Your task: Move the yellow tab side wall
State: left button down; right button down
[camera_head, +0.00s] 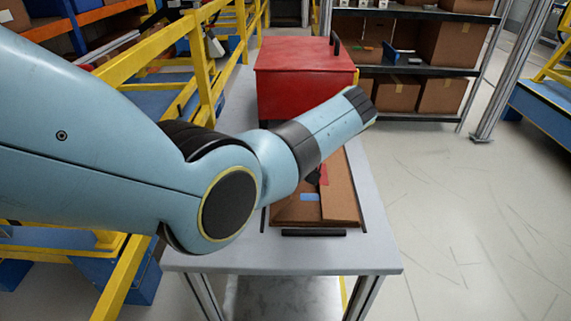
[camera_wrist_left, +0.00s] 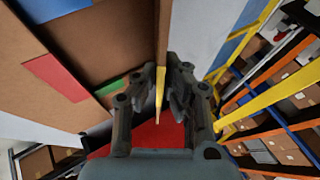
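In the left wrist view, a brown cardboard side wall (camera_wrist_left: 163,28) with a yellow tab (camera_wrist_left: 160,84) runs between the fingertips of my left gripper (camera_wrist_left: 162,80). The fingers are drawn close together and appear closed on it from both sides. In the head view my left arm reaches over the brown cardboard box (camera_head: 342,190) on the table, and hides the gripper, the yellow tab and much of the box. A red tab (camera_wrist_left: 55,76), a blue tab (camera_wrist_left: 50,8) and a green tab (camera_wrist_left: 111,87) also show on the cardboard. My right gripper is not in view.
The box lies on a light grey table (camera_head: 300,256) with a dark bar (camera_head: 314,233) at its front. A red case (camera_head: 300,70) stands behind it. Yellow railing (camera_head: 200,75) runs along the left; shelves (camera_head: 410,70) stand behind. The floor at right is clear.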

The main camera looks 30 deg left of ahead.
pick_arm(q)
jog(key=shift+d+f, duration=0.15)
dwell(0.4)
jog(key=c, duration=1.5)
grip_release()
jog(key=v, duration=0.7)
jog(key=shift+d, duration=0.25)
jog(key=shift+w, duration=0.15)
